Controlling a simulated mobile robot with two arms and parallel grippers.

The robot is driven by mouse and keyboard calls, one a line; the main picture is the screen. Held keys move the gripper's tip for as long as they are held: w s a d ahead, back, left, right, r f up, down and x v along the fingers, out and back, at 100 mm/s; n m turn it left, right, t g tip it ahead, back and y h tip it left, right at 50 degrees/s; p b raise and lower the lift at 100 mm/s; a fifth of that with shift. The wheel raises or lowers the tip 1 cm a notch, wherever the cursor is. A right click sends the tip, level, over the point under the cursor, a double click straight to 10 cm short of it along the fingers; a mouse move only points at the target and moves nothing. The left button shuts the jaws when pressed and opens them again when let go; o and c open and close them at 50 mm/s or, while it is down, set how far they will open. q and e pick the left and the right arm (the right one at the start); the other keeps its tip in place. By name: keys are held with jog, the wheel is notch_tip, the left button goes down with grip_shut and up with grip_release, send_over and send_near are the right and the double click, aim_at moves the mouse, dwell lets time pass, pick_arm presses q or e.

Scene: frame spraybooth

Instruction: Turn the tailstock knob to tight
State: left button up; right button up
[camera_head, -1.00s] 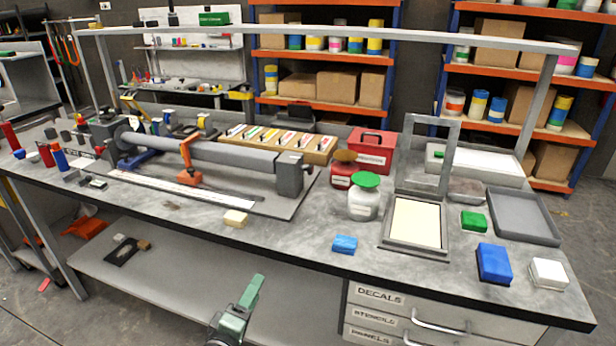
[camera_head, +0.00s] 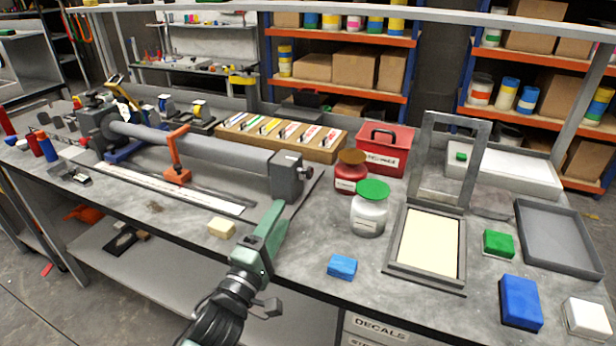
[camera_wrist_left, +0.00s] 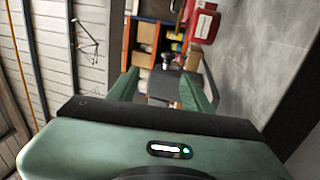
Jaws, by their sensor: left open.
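The tailstock (camera_head: 288,178) is a dark grey block at the right end of the long grey tube. Its small knob (camera_head: 307,171) sticks out on the right face, and its markings are too small to read. My left gripper (camera_head: 273,217) is just in front of the tailstock, over the bench's front part, apart from it and empty. In the left wrist view its two green fingers stand open, and the tailstock (camera_wrist_left: 176,86) shows beyond and between them. A dark round knob (camera_wrist_left: 167,61) shows at the tailstock's edge there. My right gripper is not in view.
A tan block (camera_head: 221,228) lies left of my left gripper, a blue one (camera_head: 342,267) to its right. A white jar with green lid (camera_head: 369,210), a red jar (camera_head: 350,173) and a red box (camera_head: 385,148) stand right of the tailstock. Bare bench lies between.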

pick_arm(q)
send_near(308, 175)
jog(key=shift+w+r, duration=0.2)
jog(key=x, duration=0.5)
jog(key=f+x, duration=0.1)
jog(key=x, duration=0.1)
jog(key=shift+w+d, duration=0.1)
jog(key=shift+w, duration=0.15)
jog(key=shift+w+d+r, duration=0.15)
jog(key=shift+w, duration=0.4)
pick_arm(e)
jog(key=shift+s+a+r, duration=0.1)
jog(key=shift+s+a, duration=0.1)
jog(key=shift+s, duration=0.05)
